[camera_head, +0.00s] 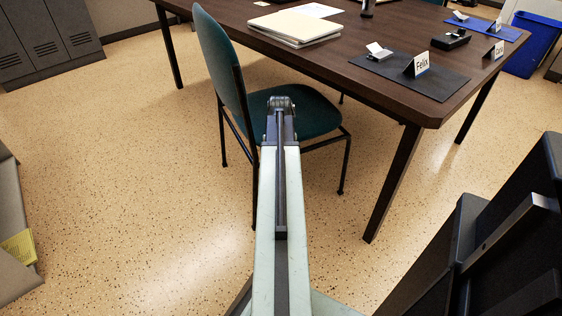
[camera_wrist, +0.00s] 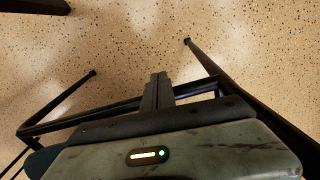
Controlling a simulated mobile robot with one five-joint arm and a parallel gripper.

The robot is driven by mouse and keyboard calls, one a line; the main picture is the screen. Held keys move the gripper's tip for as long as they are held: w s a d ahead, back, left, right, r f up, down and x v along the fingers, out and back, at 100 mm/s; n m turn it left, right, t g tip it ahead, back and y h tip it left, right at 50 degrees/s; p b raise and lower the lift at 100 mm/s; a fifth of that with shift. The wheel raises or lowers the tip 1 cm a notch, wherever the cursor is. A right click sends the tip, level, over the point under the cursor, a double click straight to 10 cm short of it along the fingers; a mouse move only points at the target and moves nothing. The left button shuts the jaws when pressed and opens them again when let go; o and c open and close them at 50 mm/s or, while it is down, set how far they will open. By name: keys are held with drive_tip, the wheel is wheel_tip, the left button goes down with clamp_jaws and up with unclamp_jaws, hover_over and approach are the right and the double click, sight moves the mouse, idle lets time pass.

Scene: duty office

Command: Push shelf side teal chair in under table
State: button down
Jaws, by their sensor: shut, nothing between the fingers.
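The teal chair (camera_head: 308,112) stands at the near side of the dark wooden table (camera_head: 335,50), with its backrest (camera_head: 219,62) to the left and its seat partly by the table edge. My gripper (camera_head: 281,104) reaches forward in front of the chair, its tip overlapping the seat in the head view. In the wrist view my gripper (camera_wrist: 158,80) is shut and empty, with dark chair legs and bars (camera_wrist: 60,122) around it. I cannot tell whether it touches the chair. My arm hides part of the chair's near side.
Papers (camera_head: 295,27), a dark mat (camera_head: 440,82) and a "Felix" name card (camera_head: 418,65) lie on the table. A table leg (camera_head: 393,185) stands right of the chair. Grey lockers (camera_head: 45,38) are at upper left, a blue bin (camera_head: 535,45) at upper right.

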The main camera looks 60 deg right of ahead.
drive_tip(key=s+a+r+p, duration=0.2)
drive_tip(key=s+r+p, duration=0.1)
drive_tip(key=r+p, duration=0.7)
drive_tip(key=shift+a, duration=0.15)
